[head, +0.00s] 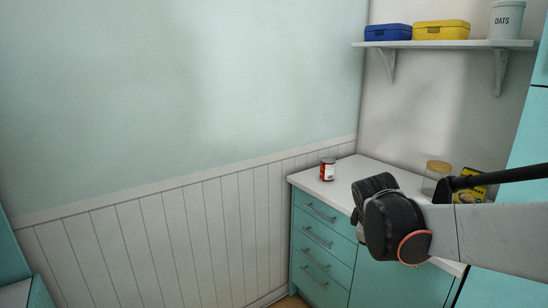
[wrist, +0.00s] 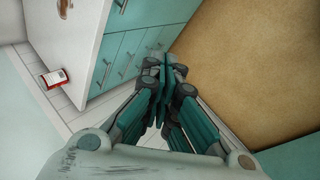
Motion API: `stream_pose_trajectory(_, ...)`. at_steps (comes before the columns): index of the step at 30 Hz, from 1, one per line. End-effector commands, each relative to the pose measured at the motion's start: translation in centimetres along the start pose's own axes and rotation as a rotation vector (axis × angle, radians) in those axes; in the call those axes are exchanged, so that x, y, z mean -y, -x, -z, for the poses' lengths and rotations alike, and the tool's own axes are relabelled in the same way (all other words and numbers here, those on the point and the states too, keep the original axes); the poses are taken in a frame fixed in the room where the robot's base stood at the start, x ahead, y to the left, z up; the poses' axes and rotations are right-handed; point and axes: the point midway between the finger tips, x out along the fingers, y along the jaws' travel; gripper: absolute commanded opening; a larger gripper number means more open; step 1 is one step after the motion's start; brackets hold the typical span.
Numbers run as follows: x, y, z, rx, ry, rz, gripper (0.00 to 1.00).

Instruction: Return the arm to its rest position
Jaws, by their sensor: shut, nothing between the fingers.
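My arm (head: 490,232) reaches in from the right edge of the head view, in front of the counter and the teal cabinet. Its dark joint hides part of the counter's front edge. I cannot make out the fingers in the head view. In the wrist view my gripper (wrist: 166,72) is shut and empty, with its teal fingers together. The fingers appear over the brown floor (wrist: 235,75) beside the drawer fronts (wrist: 122,55), apart from the counter.
A red and white can (head: 327,170) stands on the white counter (head: 310,182); it also shows in the wrist view (wrist: 53,78). A shelf (head: 450,44) holds blue and yellow boxes and an oats canister.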

Motion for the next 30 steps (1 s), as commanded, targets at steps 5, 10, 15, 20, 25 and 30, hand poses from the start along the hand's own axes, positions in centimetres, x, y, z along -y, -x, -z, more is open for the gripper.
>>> stream_pose_trajectory(5,3.4,4.5,-2.3,-0.053,-0.222,0.026,0.0)
stream_pose_trajectory(10,7.0,7.9,-4.2,-0.098,-0.436,0.061,0.0)
stream_pose_trajectory(15,10.9,10.4,-6.1,-0.139,-0.65,0.102,0.0)
stream_pose_trajectory(20,14.7,12.0,-7.6,-0.172,-0.843,0.146,0.0)
stream_pose_trajectory(25,17.5,12.8,-8.6,-0.192,-0.991,0.184,0.0)
stream_pose_trajectory(30,18.6,13.0,-8.9,-0.2,-1.053,0.2,0.0)
